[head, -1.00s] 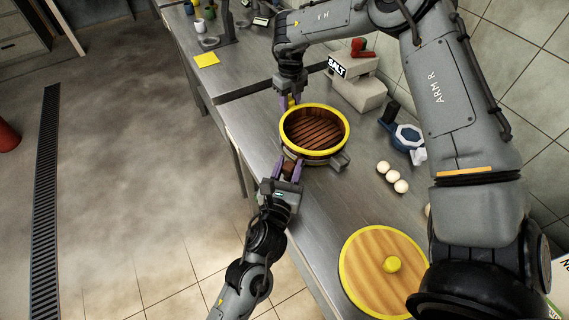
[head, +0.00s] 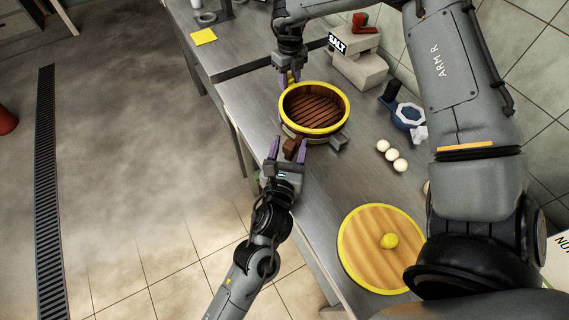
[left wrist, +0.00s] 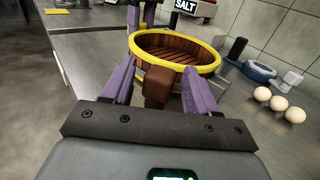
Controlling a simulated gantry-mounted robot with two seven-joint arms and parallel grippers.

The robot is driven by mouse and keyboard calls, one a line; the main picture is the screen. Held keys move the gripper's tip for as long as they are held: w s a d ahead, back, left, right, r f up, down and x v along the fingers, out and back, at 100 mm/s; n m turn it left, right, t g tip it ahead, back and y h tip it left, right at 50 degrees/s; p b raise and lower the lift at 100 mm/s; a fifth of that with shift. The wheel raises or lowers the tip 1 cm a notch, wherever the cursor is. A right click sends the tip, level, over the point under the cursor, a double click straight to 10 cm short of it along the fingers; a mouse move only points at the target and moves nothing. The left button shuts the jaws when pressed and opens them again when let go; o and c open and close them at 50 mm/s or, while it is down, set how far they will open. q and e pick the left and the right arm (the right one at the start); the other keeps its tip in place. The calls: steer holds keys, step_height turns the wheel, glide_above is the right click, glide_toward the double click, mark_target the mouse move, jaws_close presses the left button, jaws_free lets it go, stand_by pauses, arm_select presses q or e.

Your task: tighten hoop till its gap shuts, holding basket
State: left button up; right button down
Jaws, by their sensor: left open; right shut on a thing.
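The basket (head: 345,108) is round, with a yellow rim and a brown slatted floor, and stands upright on the steel counter. A brown block (head: 290,148) sticks out from its near side; it also shows in the left wrist view (left wrist: 158,86). My left gripper (head: 287,146) is open, its purple fingers on either side of that block. My right gripper (head: 288,80) is shut on a small yellow part at the basket's far side. A grey block (head: 339,143) sits at the basket's lower right. I cannot make out the hoop's gap.
A yellow-rimmed wooden lid (head: 360,262) lies on the counter at the front. Several white balls (head: 391,156) and a blue-and-white object (head: 408,116) lie to the right. A salt box (head: 355,62) stands behind. The counter edge is close on the left.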

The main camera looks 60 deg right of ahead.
arm_select(q)
steer(key=v, duration=1.1)
steer(key=shift+a, duration=0.25)
steer(key=shift+s, duration=0.1)
stand_by(6.5)
